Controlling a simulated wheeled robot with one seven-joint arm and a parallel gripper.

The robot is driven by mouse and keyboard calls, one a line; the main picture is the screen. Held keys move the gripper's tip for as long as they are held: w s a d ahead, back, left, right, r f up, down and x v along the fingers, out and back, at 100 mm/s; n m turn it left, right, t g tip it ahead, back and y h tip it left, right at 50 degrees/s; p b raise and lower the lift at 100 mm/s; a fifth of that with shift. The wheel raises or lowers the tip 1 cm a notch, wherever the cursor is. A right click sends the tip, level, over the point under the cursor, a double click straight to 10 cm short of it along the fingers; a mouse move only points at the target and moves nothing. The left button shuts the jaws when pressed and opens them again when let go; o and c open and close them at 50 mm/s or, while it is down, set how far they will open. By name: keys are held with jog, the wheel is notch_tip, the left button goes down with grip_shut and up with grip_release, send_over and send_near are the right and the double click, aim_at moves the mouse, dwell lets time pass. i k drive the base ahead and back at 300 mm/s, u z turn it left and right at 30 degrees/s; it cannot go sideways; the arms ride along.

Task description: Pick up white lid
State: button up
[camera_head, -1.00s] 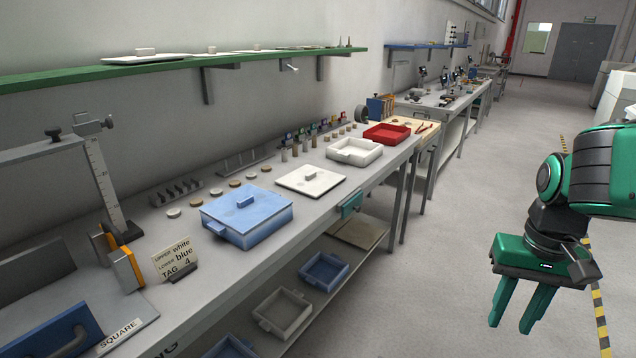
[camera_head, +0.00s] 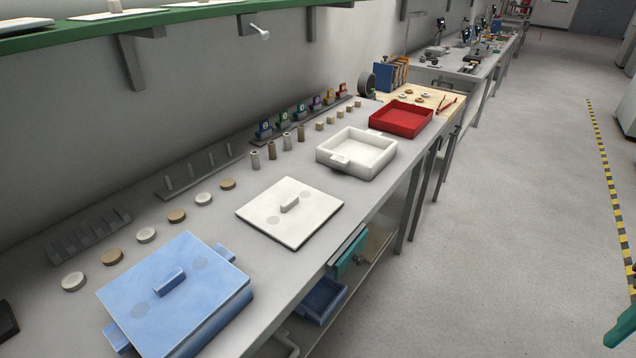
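The white lid (camera_head: 269,220) is a flat square plate with a small bar handle on top. It lies flat on the grey workbench, between the blue lidded box (camera_head: 181,298) and the open white box (camera_head: 358,152). Nothing touches its handle. Green parts of my arm or gripper (camera_head: 623,332) show only at the lower right edge, mostly out of frame. They are well to the right of the bench, apart from the lid, and their opening cannot be judged.
An open red box (camera_head: 401,118) stands farther along the bench. Small round discs and short cylinders line the back. A green shelf (camera_head: 190,14) hangs above. The floor at right is clear.

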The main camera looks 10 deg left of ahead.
aim_at(289, 212)
jog(key=u, duration=0.2)
jog(key=i, duration=1)
jog(key=u, duration=0.35)
